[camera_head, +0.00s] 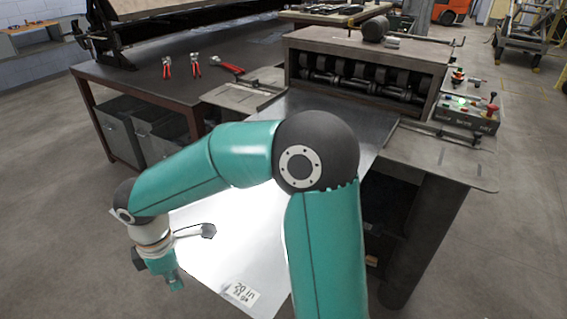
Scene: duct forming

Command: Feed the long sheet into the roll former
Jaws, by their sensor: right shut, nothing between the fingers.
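The long sheet (235,240) is a shiny flat metal sheet with a white label reading "20 in" at its near end. It slopes up away from me, and its far end lies on the bed in front of the roll former (420,60). The rollers show in the machine's open front; I cannot tell whether the sheet's edge is between them. My teal right arm crosses over the sheet and hides its middle. My left gripper is out of view.
A control box (468,115) with a lit green button and a red knob stands right of the machine. A dark workbench (150,75) at left holds red-handled snips (196,65) and another red-handled tool (232,68). Grey bins sit beneath it.

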